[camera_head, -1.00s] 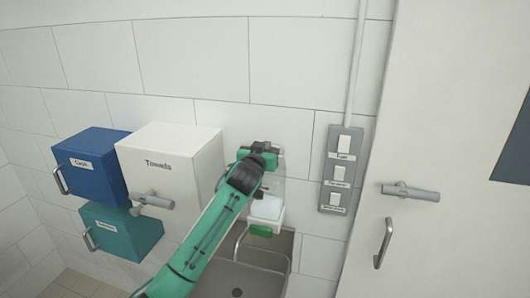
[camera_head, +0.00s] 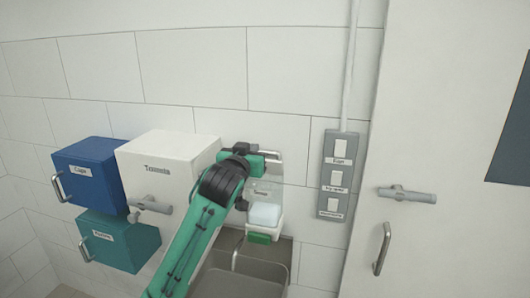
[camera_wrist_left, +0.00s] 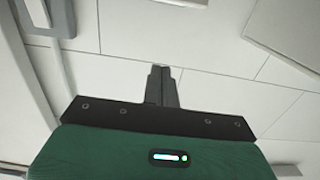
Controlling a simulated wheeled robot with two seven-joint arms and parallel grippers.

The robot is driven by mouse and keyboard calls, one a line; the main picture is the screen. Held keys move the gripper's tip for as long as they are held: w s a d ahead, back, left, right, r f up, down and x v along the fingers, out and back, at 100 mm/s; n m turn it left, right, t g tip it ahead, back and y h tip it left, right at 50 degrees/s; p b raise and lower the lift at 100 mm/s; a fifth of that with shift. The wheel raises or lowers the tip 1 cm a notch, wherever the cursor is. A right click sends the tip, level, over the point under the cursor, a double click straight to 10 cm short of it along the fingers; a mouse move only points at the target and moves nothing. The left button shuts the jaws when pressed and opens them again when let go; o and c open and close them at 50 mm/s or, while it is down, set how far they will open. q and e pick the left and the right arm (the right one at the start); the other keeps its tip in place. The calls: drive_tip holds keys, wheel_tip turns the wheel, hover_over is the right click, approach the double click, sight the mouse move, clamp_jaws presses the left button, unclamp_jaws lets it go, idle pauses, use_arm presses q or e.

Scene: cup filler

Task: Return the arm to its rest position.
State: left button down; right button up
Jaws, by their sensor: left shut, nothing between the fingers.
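My left arm reaches in from the bottom of the head view, green with black joints. My left gripper (camera_head: 268,153) is in front of the tiled wall, above the small white dispenser (camera_head: 264,214) with a green front part. In the left wrist view the gripper's two dark fingers (camera_wrist_left: 160,72) are together, with nothing between them, and pale wall tiles lie beyond. My right gripper is not in view.
A blue box (camera_head: 88,172), a white towel box (camera_head: 160,165) and a teal box (camera_head: 120,243) hang left of my arm. A grey switch panel (camera_head: 339,187) and a white door (camera_head: 425,130) with handles are on the right. A sink (camera_head: 245,275) lies below.

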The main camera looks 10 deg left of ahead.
use_arm(q)
drive_tip(key=s+f+g, duration=0.3)
drive_tip(key=s+f, duration=0.5)
drive_tip(key=f, duration=0.6)
drive_tip(key=s+f+g, duration=0.3)
drive_tip(key=s+f, duration=0.5)
drive_tip(key=f, duration=0.5)
drive_tip(key=s+a+f+m+g, duration=0.1)
drive_tip(key=s+f+g, duration=0.45)
drive_tip(key=s, duration=0.95)
drive_tip(key=s+a+f+m+g, duration=0.1)
drive_tip(key=s+a+f+g, duration=0.15)
drive_tip(key=s+f, duration=0.95)
drive_tip(key=s+f+g+b, duration=0.1)
drive_tip(key=s+f+b, duration=0.1)
drive_tip(key=f, duration=1.4)
drive_tip(key=s+f+b, duration=0.1)
drive_tip(key=s+f, duration=0.1)
drive_tip(key=f, duration=1.4)
drive_tip(key=s+a+f+g+b, duration=0.1)
drive_tip(key=s+a+f+b, duration=0.1)
drive_tip(key=s+f, duration=1.6)
wheel_tip(320, 180, down, 3)
drive_tip(key=shift+s+a+g+y+b, duration=0.25)
drive_tip(key=shift+s+g+y+b, duration=0.05)
drive_tip(key=shift+s, duration=0.05)
